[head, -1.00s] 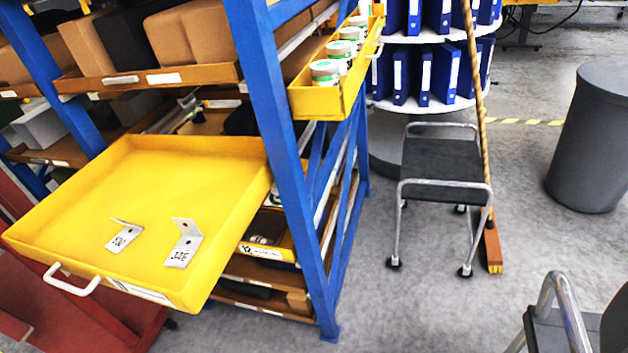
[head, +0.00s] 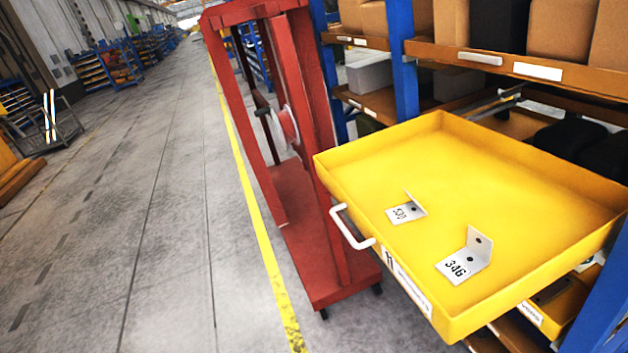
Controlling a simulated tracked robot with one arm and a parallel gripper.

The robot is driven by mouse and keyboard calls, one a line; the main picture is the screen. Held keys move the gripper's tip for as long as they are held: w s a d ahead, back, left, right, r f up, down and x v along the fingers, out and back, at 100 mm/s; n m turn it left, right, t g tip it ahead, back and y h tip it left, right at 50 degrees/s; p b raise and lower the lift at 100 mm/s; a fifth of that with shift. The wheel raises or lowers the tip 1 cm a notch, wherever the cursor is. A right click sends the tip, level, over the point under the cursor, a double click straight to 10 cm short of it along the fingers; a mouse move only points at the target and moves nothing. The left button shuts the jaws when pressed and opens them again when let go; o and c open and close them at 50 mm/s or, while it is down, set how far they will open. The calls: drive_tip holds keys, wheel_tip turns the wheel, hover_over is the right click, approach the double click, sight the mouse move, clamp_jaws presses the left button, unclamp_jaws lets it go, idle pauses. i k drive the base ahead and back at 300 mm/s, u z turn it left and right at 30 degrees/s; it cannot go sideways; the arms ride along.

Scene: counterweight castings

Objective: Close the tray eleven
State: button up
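The yellow tray (head: 540,180) is pulled out of the blue-framed rack, on the right of the view. Its front carries a white handle (head: 349,228) and a label that starts with 11. Two metal angle brackets lie in it, one marked 530 (head: 406,212) and one marked 346 (head: 468,262). The back end of the tray is under the shelf above. My gripper is not in view.
A red wheeled frame (head: 312,225) with a round wheel stands close to the tray's left side. Shelves with cardboard boxes (head: 625,40) are above the tray. Another yellow tray (head: 560,303) is below it. Open grey floor (head: 150,220) with a yellow line (head: 247,190) lies to the left.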

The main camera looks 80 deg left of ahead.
sight(544, 214)
drive_tip(key=u, duration=2.6)
drive_tip(key=k, duration=0.9)
drive_tip(key=z, duration=0.75)
drive_tip(key=i, duration=1.05)
drive_tip(key=u, duration=0.05)
